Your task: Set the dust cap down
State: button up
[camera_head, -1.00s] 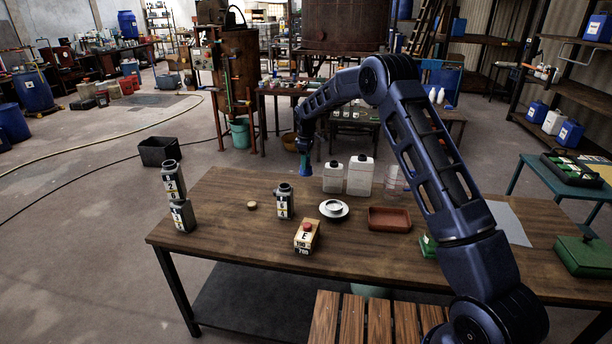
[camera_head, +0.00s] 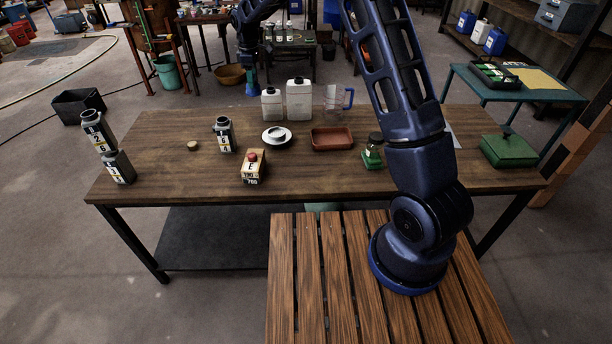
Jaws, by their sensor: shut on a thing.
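My gripper (camera_head: 248,72) hangs at the far side of the wooden table (camera_head: 150,180), left of two white jugs. It points down and is small in the view. It is shut on a small blue piece, taken as the dust cap (camera_head: 252,89), which shows just below the fingers. The piece is held up and its exact shape is too small to make out. The finger outlines are hard to tell apart.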

jog(key=s+d+f, duration=0.1)
jog(key=s+d, duration=0.9)
jog(key=s, duration=0.3)
jog(key=s+d, duration=1)
jog(key=s, duration=0.3)
jog(key=shift+n, duration=0.3)
notch_tip(320, 180, down, 20)
jog(key=shift+a+f, duration=0.15)
jog(key=shift+f, duration=0.05)
jog(key=shift+f, duration=0.1)
jog(key=o, duration=1)
jog(key=shift+c, duration=0.2)
